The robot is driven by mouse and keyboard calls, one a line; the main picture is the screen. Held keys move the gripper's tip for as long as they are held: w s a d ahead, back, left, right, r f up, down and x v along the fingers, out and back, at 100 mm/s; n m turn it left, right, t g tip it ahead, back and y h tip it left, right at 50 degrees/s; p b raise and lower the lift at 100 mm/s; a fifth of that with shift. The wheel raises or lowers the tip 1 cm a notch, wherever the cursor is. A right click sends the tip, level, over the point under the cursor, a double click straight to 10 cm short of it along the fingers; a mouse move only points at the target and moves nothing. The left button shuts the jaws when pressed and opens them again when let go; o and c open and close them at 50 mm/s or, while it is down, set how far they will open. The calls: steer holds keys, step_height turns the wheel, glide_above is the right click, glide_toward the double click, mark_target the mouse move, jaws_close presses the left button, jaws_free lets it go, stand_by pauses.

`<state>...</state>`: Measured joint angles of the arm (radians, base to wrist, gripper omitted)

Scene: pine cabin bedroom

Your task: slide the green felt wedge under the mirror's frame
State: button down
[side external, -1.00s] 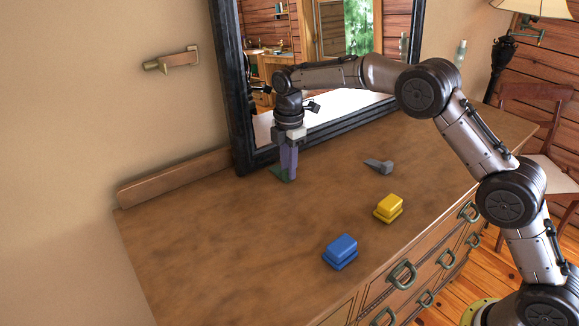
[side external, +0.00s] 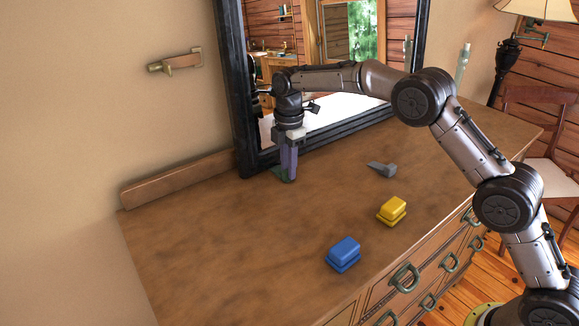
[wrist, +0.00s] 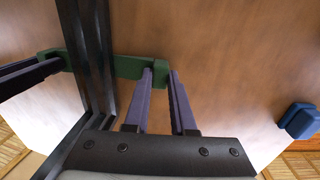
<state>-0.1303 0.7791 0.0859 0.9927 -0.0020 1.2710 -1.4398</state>
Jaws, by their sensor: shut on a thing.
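The green felt wedge (side external: 278,172) lies on the dresser top at the foot of the mirror's black frame (side external: 244,118). My gripper (side external: 289,180) points down and is shut on the wedge's near end. In the wrist view, the wedge (wrist: 129,67) runs from between my fingertips (wrist: 160,74) to the frame (wrist: 97,50). The green piece and dark fingers left of the frame look like reflections in the glass. Whether the thin end is beneath the frame or only against it, I cannot tell.
A grey wedge-shaped piece (side external: 381,169), a yellow block (side external: 391,210) and a blue block (side external: 343,254) lie on the dresser top (side external: 220,250), right of and nearer than my gripper. A wooden rail (side external: 180,178) runs along the wall. The left of the top is clear.

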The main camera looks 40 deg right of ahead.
steer(key=shift+w, duration=0.3)
steer(key=c, duration=0.7)
jaws_free()
steer(key=shift+r, duration=0.1)
